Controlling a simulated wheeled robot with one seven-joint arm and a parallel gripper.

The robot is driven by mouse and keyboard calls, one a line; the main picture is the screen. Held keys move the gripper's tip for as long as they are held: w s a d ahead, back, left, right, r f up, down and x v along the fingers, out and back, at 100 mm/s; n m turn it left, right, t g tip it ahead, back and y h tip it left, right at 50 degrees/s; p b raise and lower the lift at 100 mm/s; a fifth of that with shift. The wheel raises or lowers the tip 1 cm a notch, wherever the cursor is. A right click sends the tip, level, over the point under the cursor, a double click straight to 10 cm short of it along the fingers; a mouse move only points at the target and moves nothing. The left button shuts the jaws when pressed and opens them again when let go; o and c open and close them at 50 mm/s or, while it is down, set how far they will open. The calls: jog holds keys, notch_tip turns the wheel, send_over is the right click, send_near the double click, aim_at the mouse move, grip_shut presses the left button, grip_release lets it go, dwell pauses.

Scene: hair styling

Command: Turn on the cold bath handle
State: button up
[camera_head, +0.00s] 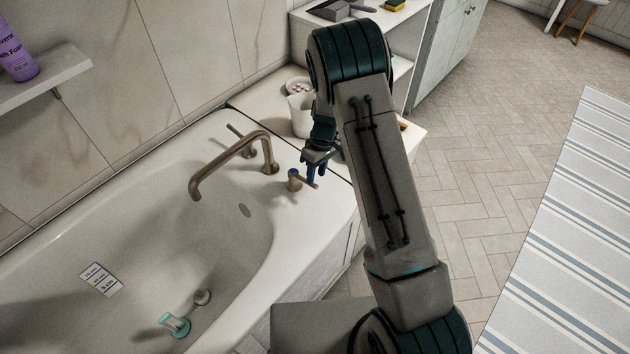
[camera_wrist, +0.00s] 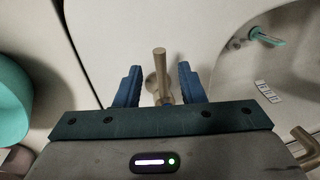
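The bath handle (camera_head: 293,180) nearest my gripper is a bronze lever with a small blue mark, on the tub's rim at the end of the bath. In the wrist view the same lever (camera_wrist: 160,65) points up the picture between my fingers, with a gap on each side. My gripper (camera_head: 315,172) is open around the lever and does not visibly press on it. Its two blue fingers also show in the wrist view (camera_wrist: 157,85). The curved bronze spout (camera_head: 225,165) and a second lever handle (camera_head: 246,142) stand farther left. No running water shows.
The white bathtub (camera_head: 130,215) holds a teal item (camera_head: 174,325) and a small white labelled card (camera_head: 101,279). A white cup (camera_head: 301,115) stands on the ledge behind my gripper. A white shelf unit (camera_head: 405,38) is beyond.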

aim_at(304, 181)
jog(key=shift+s+a+f, duration=0.15)
jog(key=shift+f, duration=0.9)
jog(key=shift+s+a+f, duration=0.15)
jog(key=shift+f, duration=0.9)
grip_shut()
jog(key=shift+d, duration=0.1)
